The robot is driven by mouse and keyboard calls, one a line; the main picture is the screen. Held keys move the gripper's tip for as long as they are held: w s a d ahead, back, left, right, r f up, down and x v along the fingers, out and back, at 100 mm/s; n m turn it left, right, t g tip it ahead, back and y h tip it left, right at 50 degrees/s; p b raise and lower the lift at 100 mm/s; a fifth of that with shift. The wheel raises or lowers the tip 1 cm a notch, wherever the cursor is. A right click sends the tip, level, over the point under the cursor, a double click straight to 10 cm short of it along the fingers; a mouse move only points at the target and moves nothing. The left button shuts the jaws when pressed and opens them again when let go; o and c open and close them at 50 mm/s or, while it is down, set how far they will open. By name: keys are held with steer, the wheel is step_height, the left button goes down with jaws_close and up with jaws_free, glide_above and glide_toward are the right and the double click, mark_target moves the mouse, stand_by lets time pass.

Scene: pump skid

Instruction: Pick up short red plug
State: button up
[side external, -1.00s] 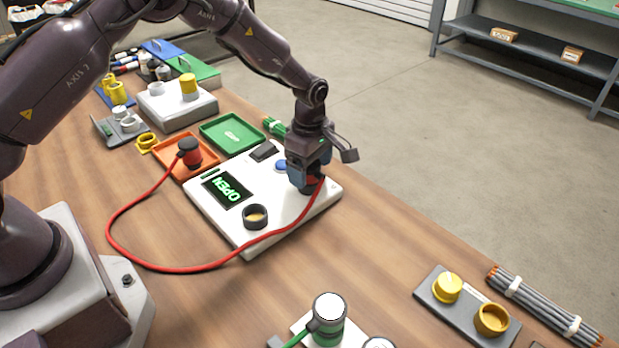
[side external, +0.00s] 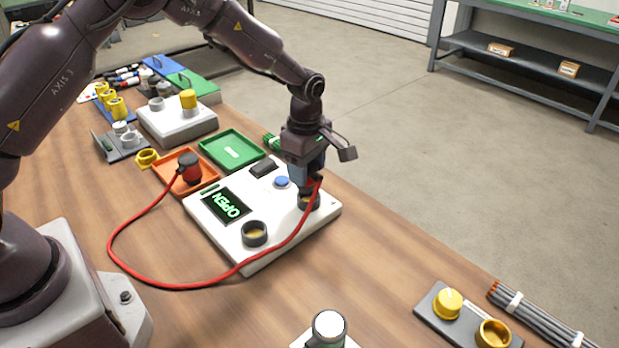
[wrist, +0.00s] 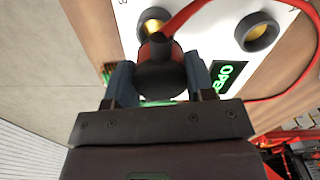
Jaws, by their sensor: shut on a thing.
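My gripper (side external: 306,178) is shut on a red and black plug (wrist: 162,72), with blue-grey fingers on both sides of it in the wrist view. A red cable (side external: 278,246) leaves this plug. In the side view the fingers hide most of the plug, which is just above the right socket (side external: 309,201) of the white console. That socket's dark ring and yellowish inside show past the plug in the wrist view (wrist: 153,24). The cable's other end is a second red plug with a black top (side external: 189,169), standing in the orange tray (side external: 167,180).
The white console (side external: 222,238) has a green "OPEN" display (side external: 226,205), a blue button (side external: 282,182) and an empty front socket (side external: 254,233). A green tray (side external: 232,149) lies behind it. A yellow-fitted grey block (side external: 440,313) is at the front right. Bare wood lies between.

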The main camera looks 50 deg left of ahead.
steer(key=s+r, duration=0.9)
steer(key=s, duration=0.4)
steer(key=shift+s+a, duration=0.2)
steer(key=shift+a, duration=0.2)
steer(key=w+a+f+n, duration=0.25)
steer(key=a+n, duration=0.25)
steer(key=a, duration=0.8)
steer(key=w+a+f+n, duration=0.1)
steer(key=a+f+n, duration=0.3)
steer(key=a, duration=0.8)
steer(key=s+a+f+n, duration=0.2)
steer(key=s+a+n, duration=0.15)
steer(key=a, duration=0.65)
steer(key=shift+n, duration=0.25)
steer(key=shift+w+a+f, duration=0.1)
steer(key=shift+f, duration=1.55)
steer(key=shift+a+f, duration=0.1)
steer(key=shift+f, duration=1.55)
steer(key=shift+f, duration=0.5)
